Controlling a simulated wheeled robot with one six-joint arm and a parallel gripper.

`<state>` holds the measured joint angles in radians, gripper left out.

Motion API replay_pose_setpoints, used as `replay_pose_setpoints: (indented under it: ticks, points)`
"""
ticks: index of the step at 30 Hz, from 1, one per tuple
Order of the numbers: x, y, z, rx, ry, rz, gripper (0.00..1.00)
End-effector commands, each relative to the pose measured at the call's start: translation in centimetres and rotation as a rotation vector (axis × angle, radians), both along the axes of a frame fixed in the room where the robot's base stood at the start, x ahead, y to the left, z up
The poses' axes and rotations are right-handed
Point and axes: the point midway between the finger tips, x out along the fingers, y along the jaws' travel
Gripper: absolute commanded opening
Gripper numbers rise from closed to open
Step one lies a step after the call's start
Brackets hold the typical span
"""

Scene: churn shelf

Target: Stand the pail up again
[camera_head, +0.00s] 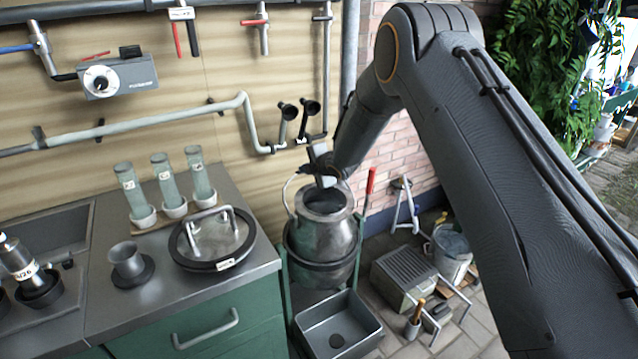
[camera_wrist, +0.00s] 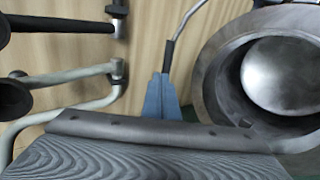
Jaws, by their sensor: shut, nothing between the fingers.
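The pail (camera_head: 319,235) is a grey metal vessel with a wide open mouth, held by a dark band in a green stand right of the counter. It looks close to upright in the head view. In the wrist view its mouth (camera_wrist: 205,85) opens at the right and shows a shiny inside. A thin wire handle (camera_head: 287,190) arches up at its left side. My gripper (camera_head: 324,180) is above the pail's rim, beside the handle. In the wrist view the fingertips (camera_wrist: 161,90) are together and empty. I cannot tell whether they touch the handle.
A grey basin (camera_head: 338,325) sits below the pail. A bucket (camera_head: 452,255) and grey box stand on the paving right. Wall pipes run behind.

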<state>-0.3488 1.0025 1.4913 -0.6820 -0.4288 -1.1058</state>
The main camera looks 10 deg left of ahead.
Motion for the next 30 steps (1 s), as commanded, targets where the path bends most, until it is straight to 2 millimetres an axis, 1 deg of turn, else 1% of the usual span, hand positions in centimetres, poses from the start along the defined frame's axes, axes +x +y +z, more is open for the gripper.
replay_pose_setpoints:
  ticks: [1,7,15,22,26,30]
  points:
    - [0.4,0.5,-0.5,0.001,-0.002,0.001,0.0]
    - [1.1,1.7,-1.0,0.001,-0.002,0.001,0.0]
    - [1.0,2.9,-0.9,0.003,-0.003,0.01,0.0]
    - [0.7,3.5,-0.8,0.005,-0.005,0.018,0.0]
    - [0.4,3.4,-0.2,0.005,-0.005,0.02,0.0]
    - [-0.4,2.3,1.6,0.003,-0.005,0.017,0.0]
